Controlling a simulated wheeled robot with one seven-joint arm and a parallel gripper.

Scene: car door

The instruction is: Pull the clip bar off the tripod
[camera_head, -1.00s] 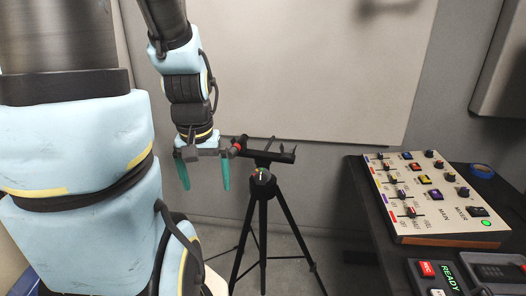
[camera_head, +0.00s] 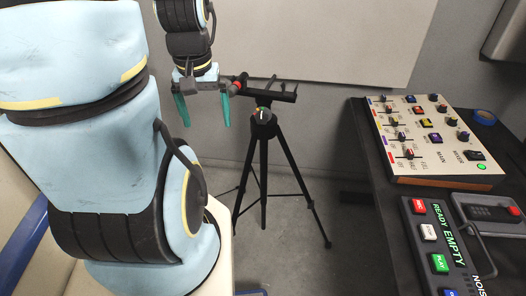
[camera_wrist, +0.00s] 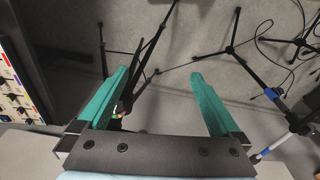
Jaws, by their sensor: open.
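The black tripod (camera_head: 263,165) stands on the grey floor with its legs spread. The black clip bar (camera_head: 280,95) lies across its top, with a red part near its left end. My gripper (camera_head: 206,124) is open, with two teal fingers pointing down, to the left of the tripod head. Nothing shows between the fingers in the head view. In the wrist view my gripper (camera_wrist: 160,75) is open, and tripod legs (camera_wrist: 150,48) show beyond and beside the left finger. I cannot tell if the gripper touches the bar.
At the right, a dark table (camera_head: 378,168) holds a mixer panel (camera_head: 432,150), a button box (camera_head: 437,250) and a roll of blue tape (camera_head: 484,117). Other stands (camera_wrist: 272,92) and cables are on the floor in the wrist view. A pale panel (camera_head: 330,35) is behind the tripod.

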